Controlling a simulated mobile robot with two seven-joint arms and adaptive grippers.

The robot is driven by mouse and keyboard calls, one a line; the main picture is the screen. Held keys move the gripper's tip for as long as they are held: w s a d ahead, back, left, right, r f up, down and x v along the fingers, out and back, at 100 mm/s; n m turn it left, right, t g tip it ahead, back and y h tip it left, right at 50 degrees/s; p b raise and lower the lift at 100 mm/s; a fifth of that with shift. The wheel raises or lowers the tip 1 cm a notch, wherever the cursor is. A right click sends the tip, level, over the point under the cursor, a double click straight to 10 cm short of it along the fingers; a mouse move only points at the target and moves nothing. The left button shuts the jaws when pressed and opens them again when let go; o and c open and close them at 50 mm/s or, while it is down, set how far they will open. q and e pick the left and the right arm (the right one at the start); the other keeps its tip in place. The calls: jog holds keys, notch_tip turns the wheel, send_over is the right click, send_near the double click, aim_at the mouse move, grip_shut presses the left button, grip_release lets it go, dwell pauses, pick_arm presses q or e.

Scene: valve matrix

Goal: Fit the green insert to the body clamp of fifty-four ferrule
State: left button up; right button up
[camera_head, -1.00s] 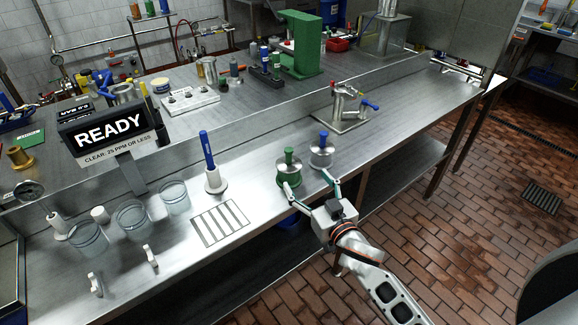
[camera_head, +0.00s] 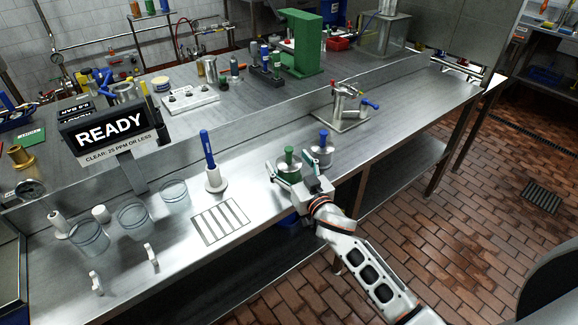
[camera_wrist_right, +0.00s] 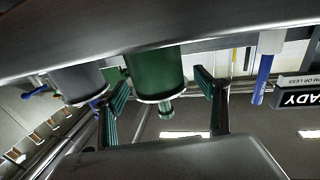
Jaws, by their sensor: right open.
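The green insert (camera_head: 289,166), a green knob on a silver disc base, stands upright near the bench's front edge. A like insert with a blue knob (camera_head: 322,143) stands just right of it. My right gripper (camera_head: 287,168) is open at the green insert, with its fingers on either side. In the right wrist view, upside down, the green body (camera_wrist_right: 155,75) sits between the two open fingers, apparently with gaps. A steel fixture with a blue handle (camera_head: 370,104), possibly the body clamp, stands on a plate farther back right. My left gripper is not in view.
A blue marker in a white holder (camera_head: 214,180) and a slotted grate (camera_head: 219,222) are left of the gripper. Clear beakers (camera_head: 134,218) and a READY display (camera_head: 112,128) stand farther left. Bench between inserts and steel fixture is clear.

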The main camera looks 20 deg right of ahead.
aim_at(289, 148)
jog(key=shift+c, duration=0.3)
jog(key=shift+r, duration=0.1)
jog(key=c, duration=1.7)
jog(key=shift+r, duration=0.5)
notch_tip(289, 148, up, 9)
jog(key=shift+f+p, duration=0.15)
jog(key=shift+p, duration=0.95)
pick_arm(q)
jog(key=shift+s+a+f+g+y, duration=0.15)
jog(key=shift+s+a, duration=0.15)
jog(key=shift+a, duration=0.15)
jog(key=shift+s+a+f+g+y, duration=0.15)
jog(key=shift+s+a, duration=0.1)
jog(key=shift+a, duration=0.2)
pick_arm(e)
notch_tip(289, 148, up, 10)
